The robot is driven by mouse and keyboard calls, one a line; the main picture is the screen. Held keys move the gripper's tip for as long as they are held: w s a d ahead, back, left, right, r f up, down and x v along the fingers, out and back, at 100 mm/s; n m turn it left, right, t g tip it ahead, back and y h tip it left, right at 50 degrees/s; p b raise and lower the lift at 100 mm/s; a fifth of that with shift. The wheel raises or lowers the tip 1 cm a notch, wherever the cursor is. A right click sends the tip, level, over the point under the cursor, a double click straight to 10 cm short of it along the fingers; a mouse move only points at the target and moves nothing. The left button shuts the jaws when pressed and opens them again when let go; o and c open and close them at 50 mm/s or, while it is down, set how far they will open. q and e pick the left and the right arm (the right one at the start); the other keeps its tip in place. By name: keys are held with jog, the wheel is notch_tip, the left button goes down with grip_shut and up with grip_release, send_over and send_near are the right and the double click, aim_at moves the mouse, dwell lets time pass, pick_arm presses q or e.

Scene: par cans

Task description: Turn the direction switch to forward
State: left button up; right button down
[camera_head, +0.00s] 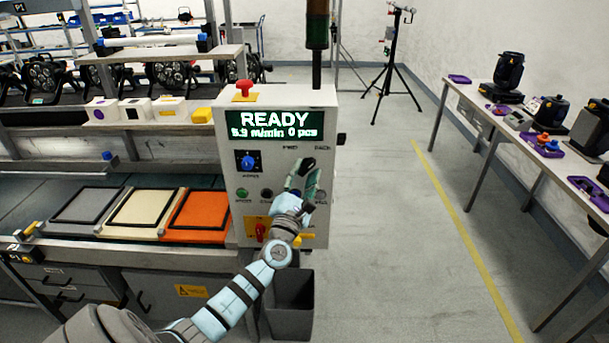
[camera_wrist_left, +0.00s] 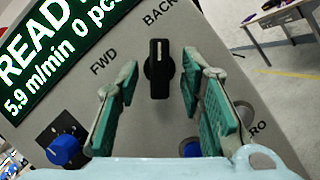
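The direction switch (camera_wrist_left: 158,68) is a black knob on the grey control panel (camera_wrist_left: 215,40), between the FWD (camera_wrist_left: 103,62) and BACK (camera_wrist_left: 159,12) labels. In the left wrist view its long handle stands upright, its upper end towards BACK. My left gripper (camera_wrist_left: 157,78) is open, with one green-padded finger on each side of the knob and a visible gap on both sides. In the head view my left gripper (camera_head: 302,180) is in front of the panel's right part and hides the switch. My right gripper is not in view.
A blue dial (camera_wrist_left: 64,150) is lower left of the switch; the panel's display (camera_head: 272,124) reads READY. A red button (camera_head: 243,88) sits on top of the cabinet. Coloured trays (camera_head: 199,211) lie on the left. A dark bin (camera_head: 290,305) stands below.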

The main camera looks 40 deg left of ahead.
pick_arm(q)
jog(key=shift+c, duration=0.4)
grip_shut()
